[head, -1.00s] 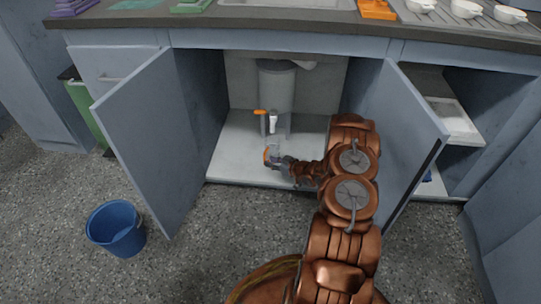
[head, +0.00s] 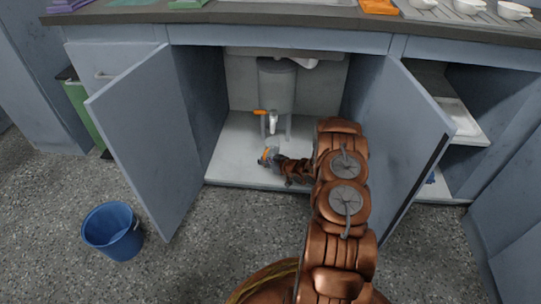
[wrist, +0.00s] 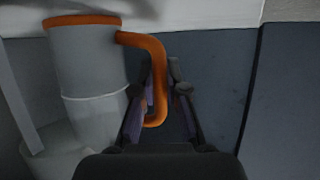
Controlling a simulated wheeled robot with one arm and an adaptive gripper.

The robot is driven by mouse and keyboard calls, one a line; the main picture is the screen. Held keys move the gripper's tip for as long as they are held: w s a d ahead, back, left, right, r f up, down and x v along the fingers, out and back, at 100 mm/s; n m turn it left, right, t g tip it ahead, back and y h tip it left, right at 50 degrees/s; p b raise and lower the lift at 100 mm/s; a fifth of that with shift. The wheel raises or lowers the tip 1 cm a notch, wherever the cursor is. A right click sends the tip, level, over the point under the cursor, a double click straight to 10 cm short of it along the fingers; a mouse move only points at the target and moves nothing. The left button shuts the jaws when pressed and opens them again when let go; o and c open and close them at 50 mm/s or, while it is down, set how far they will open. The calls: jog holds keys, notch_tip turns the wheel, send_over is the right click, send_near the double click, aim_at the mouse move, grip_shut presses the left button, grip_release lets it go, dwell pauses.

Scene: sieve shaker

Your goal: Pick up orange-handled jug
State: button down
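The jug (wrist: 88,75) is a grey cylinder with an orange rim and a curved orange handle (wrist: 157,60), on the left of the wrist view. My gripper (wrist: 165,88) is at the handle, with one finger on each side of its hanging part. The fingers look open, with a gap on the right side of the handle. In the head view, my gripper (head: 270,157) is low inside the open cabinet, below the tap. A small orange patch shows there, but the jug is too small and covered to make out clearly.
A grey tank (head: 276,88) with an orange-levered tap (head: 271,121) stands on legs in the cabinet. The open doors (head: 150,140) and (head: 400,150) flank my arm. A blue bucket (head: 112,232) stands on the floor at left.

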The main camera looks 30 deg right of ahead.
aim_at(264, 155)
jog(key=shift+r, duration=0.15)
dwell(0.7)
jog(key=shift+r+p, duration=1.3)
jog(key=shift+r, duration=0.35)
jog(key=shift+s+r, duration=0.15)
jog(key=s+a+r+p, duration=0.1)
jog(key=s+a+p, duration=0.1)
jog(key=s, duration=1.3)
jog(key=shift+a, duration=0.7)
jog(key=shift+s, duration=0.1)
